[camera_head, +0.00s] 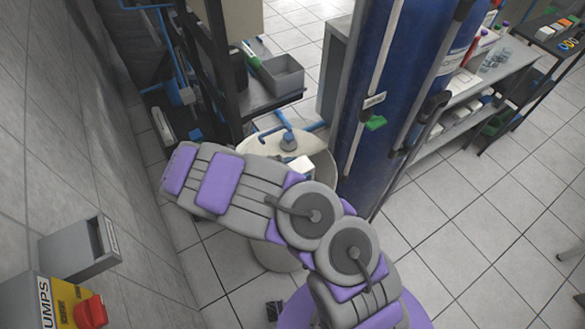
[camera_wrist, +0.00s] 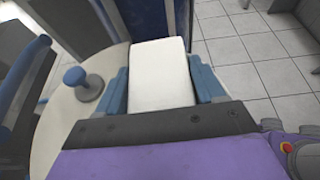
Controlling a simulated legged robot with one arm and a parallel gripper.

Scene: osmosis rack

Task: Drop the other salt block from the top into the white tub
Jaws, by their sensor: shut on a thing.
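My gripper (camera_wrist: 159,64) is shut on a white salt block (camera_wrist: 160,88), with a blue finger on each side of it in the wrist view. The round white tub (camera_head: 262,143) stands on the floor behind my arm in the head view. Its pale top (camera_wrist: 62,112) lies below and to the left of the block in the wrist view. A blue knob (camera_head: 288,140) stands on the tub's top. A white block face (camera_head: 301,166) shows over the tub beside my arm.
A tall blue cylinder (camera_head: 388,90) stands right of the tub. A dark frame with a grey bin (camera_head: 282,76) is behind it. A tiled wall runs along the left, with a grey box (camera_head: 80,250).

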